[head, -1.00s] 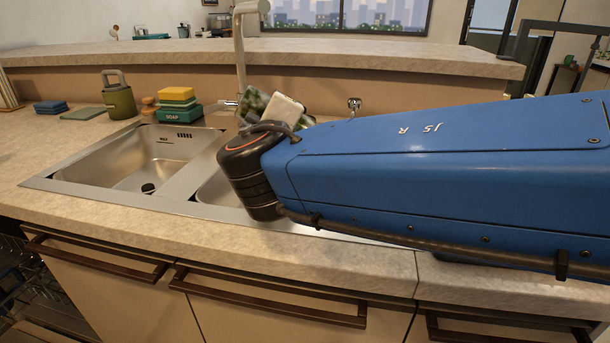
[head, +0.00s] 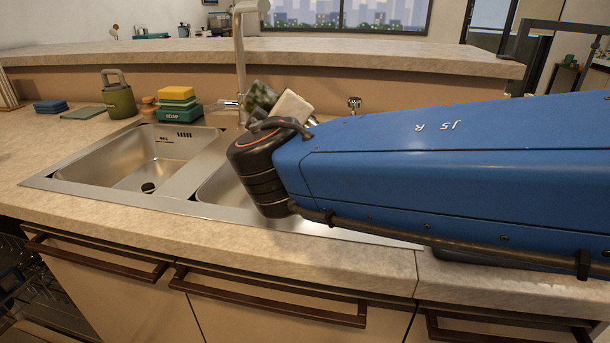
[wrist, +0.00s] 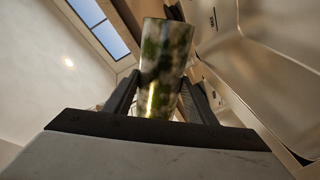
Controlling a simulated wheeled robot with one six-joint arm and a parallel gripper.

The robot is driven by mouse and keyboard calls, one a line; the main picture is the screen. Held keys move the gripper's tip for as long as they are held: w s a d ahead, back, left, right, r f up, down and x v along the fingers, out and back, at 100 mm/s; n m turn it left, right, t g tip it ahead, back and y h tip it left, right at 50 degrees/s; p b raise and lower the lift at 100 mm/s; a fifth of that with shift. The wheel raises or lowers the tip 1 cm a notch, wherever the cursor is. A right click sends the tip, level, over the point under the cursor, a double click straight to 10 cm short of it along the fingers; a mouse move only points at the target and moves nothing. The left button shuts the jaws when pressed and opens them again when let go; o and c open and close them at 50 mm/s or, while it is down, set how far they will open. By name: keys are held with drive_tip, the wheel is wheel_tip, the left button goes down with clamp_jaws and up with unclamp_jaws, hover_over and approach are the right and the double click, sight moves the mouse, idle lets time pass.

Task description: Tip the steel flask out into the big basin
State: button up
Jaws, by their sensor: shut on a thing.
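My gripper (wrist: 165,92) is shut on the steel flask (wrist: 166,55), a shiny cylinder with mottled green and dark reflections, which stands between the two fingers. In the head view the flask (head: 260,96) shows tilted behind my arm, over the sink near the tap, and its lower part is hidden. The left sink basin (head: 140,160) is in full view and looks empty. The right basin (head: 215,187) is mostly hidden by my arm, so I cannot compare their sizes. A steel basin (wrist: 275,60) also fills the right of the wrist view.
A tall tap (head: 240,55) rises behind the basins. A green canister (head: 119,97), a soap box (head: 180,113) with sponges and a blue stack (head: 50,106) stand on the back left counter. A raised ledge (head: 400,58) runs behind. The front left counter is clear.

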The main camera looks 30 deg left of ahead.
drive_tip(key=shift+w+d+r+m, duration=0.25)
drive_tip(key=shift+d+m, duration=0.1)
drive_tip(key=shift+m, duration=0.15)
idle(0.4)
idle(0.8)
